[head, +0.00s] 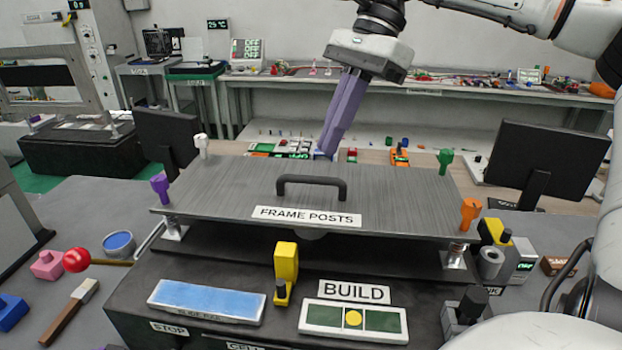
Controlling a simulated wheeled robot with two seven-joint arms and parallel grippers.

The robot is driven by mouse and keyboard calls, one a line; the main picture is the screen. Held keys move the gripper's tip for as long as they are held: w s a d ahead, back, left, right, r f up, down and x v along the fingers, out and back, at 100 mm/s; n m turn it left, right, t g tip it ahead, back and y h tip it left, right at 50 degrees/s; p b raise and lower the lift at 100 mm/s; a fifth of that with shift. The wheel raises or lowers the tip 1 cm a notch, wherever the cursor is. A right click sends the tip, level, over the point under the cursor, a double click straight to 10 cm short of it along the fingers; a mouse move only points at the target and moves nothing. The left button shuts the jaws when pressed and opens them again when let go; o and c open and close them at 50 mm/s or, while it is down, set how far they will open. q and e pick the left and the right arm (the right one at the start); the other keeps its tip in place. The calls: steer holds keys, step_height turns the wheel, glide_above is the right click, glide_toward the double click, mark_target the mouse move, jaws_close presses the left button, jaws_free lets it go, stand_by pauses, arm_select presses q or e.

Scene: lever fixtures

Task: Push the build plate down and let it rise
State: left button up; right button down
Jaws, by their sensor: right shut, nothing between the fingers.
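The build plate (225,190) is a wide grey brushed-metal plate with a black handle (312,187) and a "FRAME POSTS" label on its front. It sits level and raised, with a dark gap between it and the black base (140,290). Coloured knobs stand at its corners: purple (160,187), white (202,145), green (445,160) and orange (469,213). My right gripper (326,152) has purple fingers, shut and empty, pointing down at the plate's back edge behind the handle. I cannot tell whether the tips touch the plate. My left gripper is out of view.
On the base front are a yellow lever (286,268), a blue panel (207,301) and a "BUILD" panel (325,317) with a yellow button. Dark monitors stand at left (170,138) and right (540,165). A red ball (77,260) and brush (75,310) lie left.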

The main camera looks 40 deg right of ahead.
mark_target(322, 193)
steer(key=b+x, duration=0.1)
steer(key=x, duration=0.2)
steer(key=shift+d, duration=0.15)
steer(key=shift+a+f+b, duration=0.3)
steer(key=shift+f+b, duration=0.15)
steer(key=shift+b, duration=0.2)
steer(key=shift+f, duration=0.1)
